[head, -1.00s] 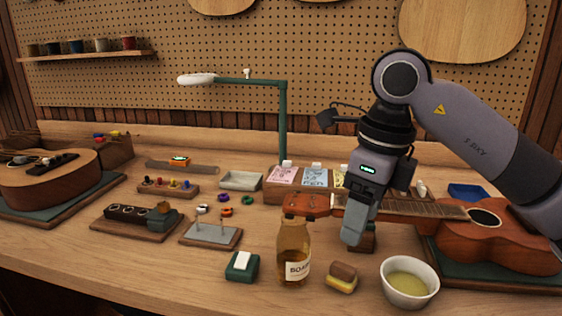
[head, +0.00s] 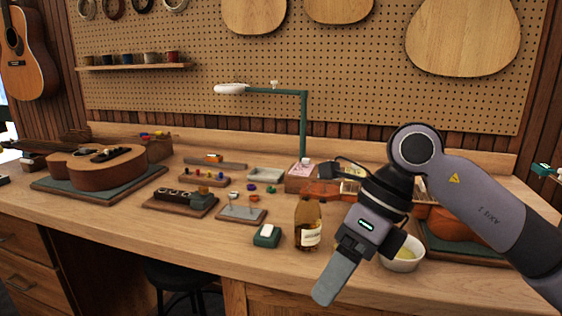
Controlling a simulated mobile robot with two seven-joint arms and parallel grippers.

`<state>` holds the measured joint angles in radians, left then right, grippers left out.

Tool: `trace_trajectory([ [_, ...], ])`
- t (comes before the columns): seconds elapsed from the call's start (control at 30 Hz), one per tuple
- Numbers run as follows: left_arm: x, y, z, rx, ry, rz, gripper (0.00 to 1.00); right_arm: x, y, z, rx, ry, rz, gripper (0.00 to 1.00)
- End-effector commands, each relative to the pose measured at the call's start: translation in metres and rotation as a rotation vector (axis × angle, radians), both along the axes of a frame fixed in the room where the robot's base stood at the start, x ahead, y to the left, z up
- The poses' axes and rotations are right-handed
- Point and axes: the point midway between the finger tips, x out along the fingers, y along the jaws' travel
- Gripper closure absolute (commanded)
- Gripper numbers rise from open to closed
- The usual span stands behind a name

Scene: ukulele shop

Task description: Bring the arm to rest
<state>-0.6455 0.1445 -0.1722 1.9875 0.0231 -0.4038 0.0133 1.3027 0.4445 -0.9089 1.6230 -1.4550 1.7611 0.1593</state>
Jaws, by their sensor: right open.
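My right arm comes in from the right, and its gripper (head: 335,283) points down and to the left, in front of the workbench's front edge. The gripper holds nothing that I can see, and its fingers overlap from this angle. My left gripper is not in view. The arm hides part of the ukulele (head: 452,226) on its green mat at the right. The gripper's body stands in front of the bench area between the amber bottle (head: 308,228) and the white bowl (head: 407,262).
The workbench (head: 110,222) holds a guitar body (head: 98,168) at the left, a small post stand (head: 243,215), a green block with a white top (head: 267,236) and a lamp (head: 304,125). A stool (head: 178,276) stands under the bench. The bench's front left strip is bare.

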Motion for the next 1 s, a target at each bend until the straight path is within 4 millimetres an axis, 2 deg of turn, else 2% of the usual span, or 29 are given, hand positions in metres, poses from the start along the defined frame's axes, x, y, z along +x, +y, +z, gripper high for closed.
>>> trace_trajectory([
  [0.1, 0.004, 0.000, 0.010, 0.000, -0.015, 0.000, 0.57, -0.023, 0.036, -0.008, 0.228, 0.135, 0.028, 0.35],
  [0.2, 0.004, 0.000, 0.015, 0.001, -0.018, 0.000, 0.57, -0.040, 0.062, -0.005, 0.439, 0.260, 0.016, 0.35],
  [0.3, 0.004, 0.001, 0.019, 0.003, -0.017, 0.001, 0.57, -0.052, 0.081, 0.005, 0.650, 0.393, -0.027, 0.35],
  [0.47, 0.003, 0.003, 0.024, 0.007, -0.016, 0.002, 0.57, -0.054, 0.094, 0.024, 0.969, 0.607, -0.164, 0.35],
  [0.6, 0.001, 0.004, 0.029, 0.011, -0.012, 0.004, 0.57, -0.041, 0.088, 0.034, 1.221, 0.797, -0.350, 0.35],
  [0.77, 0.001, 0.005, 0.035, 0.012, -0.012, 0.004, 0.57, -0.014, 0.064, 0.026, 1.466, 1.007, -0.632, 0.35],
  [0.87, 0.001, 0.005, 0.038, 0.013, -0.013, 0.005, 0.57, 0.003, 0.041, 0.006, 1.586, 1.133, -0.848, 0.35],
  [1.0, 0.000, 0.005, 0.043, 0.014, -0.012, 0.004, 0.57, 0.018, 0.004, -0.040, 1.709, 1.297, -1.190, 0.35],
])
